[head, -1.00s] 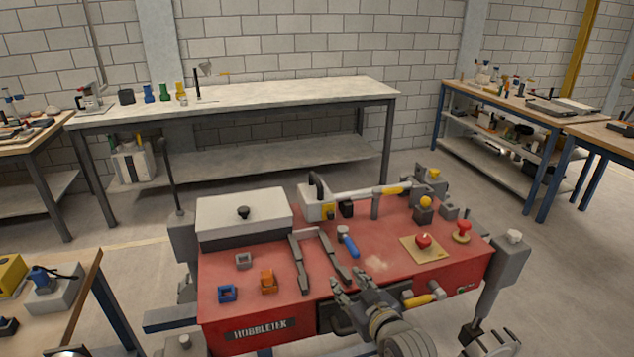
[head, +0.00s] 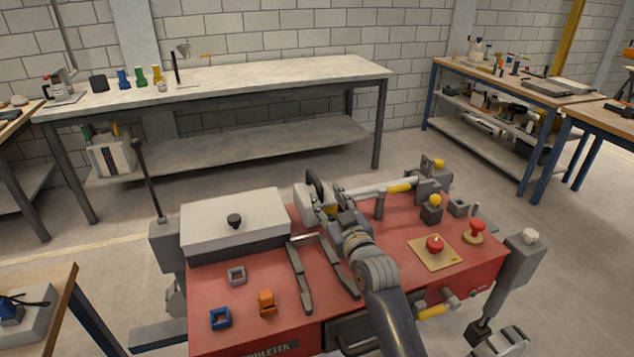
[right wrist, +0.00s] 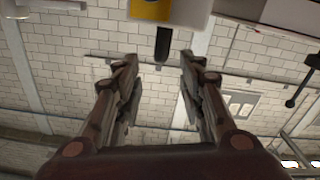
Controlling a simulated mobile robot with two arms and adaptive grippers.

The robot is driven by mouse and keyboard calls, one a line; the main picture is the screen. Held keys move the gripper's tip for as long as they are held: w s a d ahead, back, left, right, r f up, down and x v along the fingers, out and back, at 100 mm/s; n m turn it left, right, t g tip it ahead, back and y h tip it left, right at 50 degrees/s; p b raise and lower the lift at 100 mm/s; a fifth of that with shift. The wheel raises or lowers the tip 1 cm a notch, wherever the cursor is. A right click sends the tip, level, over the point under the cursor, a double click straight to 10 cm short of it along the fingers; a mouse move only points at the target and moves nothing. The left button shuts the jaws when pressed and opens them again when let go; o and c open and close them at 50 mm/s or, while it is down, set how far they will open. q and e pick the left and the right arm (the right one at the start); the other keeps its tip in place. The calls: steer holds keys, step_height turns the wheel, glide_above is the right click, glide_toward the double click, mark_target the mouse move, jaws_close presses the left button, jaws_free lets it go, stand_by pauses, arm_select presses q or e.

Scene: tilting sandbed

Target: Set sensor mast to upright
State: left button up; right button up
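The sensor mast (head: 372,190) lies low and nearly level across the back of the red deck, a pale tube with a yellow band. Its boxy white head (head: 303,205), with a black loop on top, is at the left end. A grey bracket stands at the right end. My right gripper (head: 325,211) is at the head, partly hidden by its own wrist. In the right wrist view its fingers (right wrist: 158,68) are apart with nothing clamped. The white and yellow head (right wrist: 173,10) and a dark stub (right wrist: 163,44) show just beyond them. My left gripper is not in view.
The red deck (head: 215,290) carries a lidded white box (head: 235,222), a dark U-shaped frame (head: 300,280), small blue and orange blocks, and a red button (head: 434,243) on a tan plate. A long workbench (head: 250,82) stands behind, with floor between.

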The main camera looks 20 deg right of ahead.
mark_target(321, 190)
steer(key=w, duration=0.5)
steer(key=shift+a+f, duration=0.1)
steer(key=shift+a, duration=0.05)
steer(key=w, duration=0.2)
steer(key=shift+w, duration=0.5)
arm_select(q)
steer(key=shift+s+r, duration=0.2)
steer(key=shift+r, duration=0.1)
arm_select(e)
jaws_close()
